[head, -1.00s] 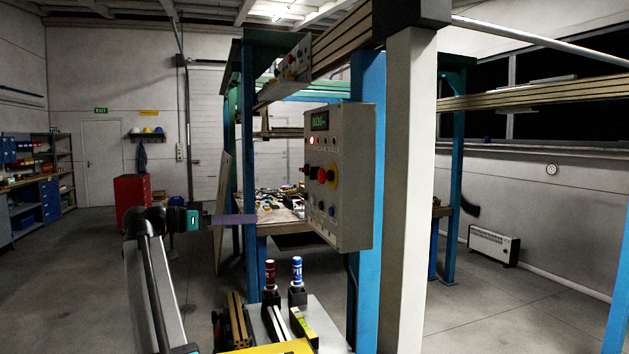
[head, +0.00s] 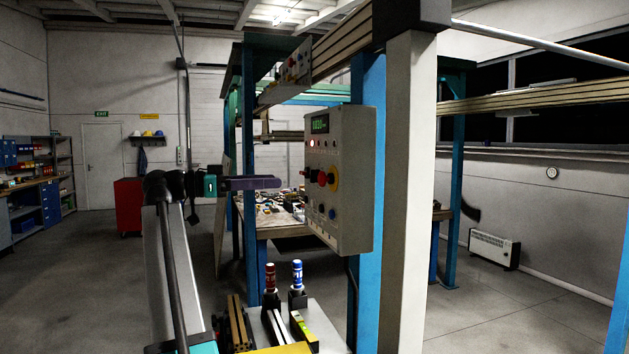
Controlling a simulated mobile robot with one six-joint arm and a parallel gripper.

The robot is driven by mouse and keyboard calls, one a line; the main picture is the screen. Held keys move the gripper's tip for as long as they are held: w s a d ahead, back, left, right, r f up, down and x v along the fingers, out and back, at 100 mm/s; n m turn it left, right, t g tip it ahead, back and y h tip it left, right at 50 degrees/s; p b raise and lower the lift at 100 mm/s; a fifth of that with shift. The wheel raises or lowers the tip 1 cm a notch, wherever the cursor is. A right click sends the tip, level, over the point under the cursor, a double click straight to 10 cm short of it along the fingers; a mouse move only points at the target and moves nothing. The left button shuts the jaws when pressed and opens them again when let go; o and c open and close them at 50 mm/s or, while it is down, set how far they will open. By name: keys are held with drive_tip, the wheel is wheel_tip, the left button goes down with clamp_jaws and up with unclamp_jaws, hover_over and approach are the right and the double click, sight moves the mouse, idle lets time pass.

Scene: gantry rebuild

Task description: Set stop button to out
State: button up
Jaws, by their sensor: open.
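The grey control box (head: 352,220) is fixed to the blue gantry post, its button face turned left towards my arm. The stop button (head: 322,178) is a red mushroom head in front of a yellow ring on that face. Its exact in or out position is too small to tell. My gripper (head: 279,183), with purple fingers, is left of the box, at about the stop button's height in the picture. It is open and empty, with a visible gap between it and the button.
A blue upright (head: 249,240) stands close behind my gripper in the picture. Red and blue bottles (head: 298,274) stand below on a tray.

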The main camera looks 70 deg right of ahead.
sight(319, 179)
drive_tip(key=p+x, duration=0.3)
drive_tip(key=x, duration=1)
drive_tip(key=shift+s+d, duration=0.1)
drive_tip(key=shift+f, duration=0.1)
clamp_jaws()
